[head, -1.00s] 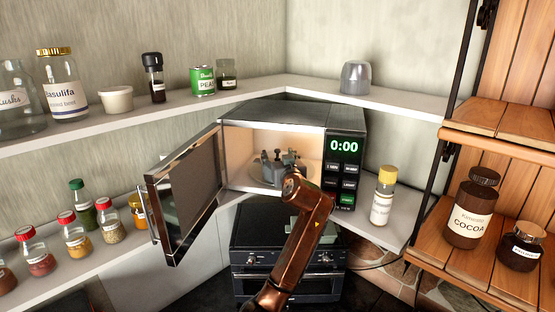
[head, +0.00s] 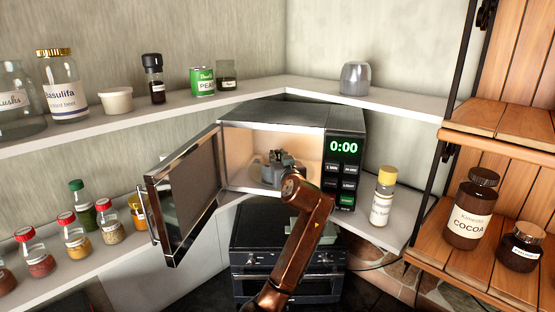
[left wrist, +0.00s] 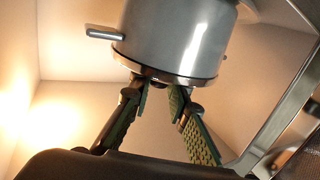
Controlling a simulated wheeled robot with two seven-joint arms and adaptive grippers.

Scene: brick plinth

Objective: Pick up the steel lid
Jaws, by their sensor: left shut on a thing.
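A grey steel pot (left wrist: 175,35) fills the top of the left wrist view, with a side handle at its left. The steel lid (left wrist: 165,70) shows as the rimmed end of the pot facing my fingers. My left gripper (left wrist: 160,88) is shut at the small knob in the middle of the lid. In the head view, my left gripper (head: 282,160) is inside the open microwave (head: 290,112), and my own arm hides much of the pot. I cannot tell whether the lid is apart from the pot. My right gripper is not in view.
The microwave door (head: 184,195) stands open at the left. A yellow-capped jar (head: 382,198) stands right of the microwave. Several spice jars line the lower left shelf, and a grey metal cup (head: 355,78) stands on the upper shelf. An oven (head: 285,270) is below.

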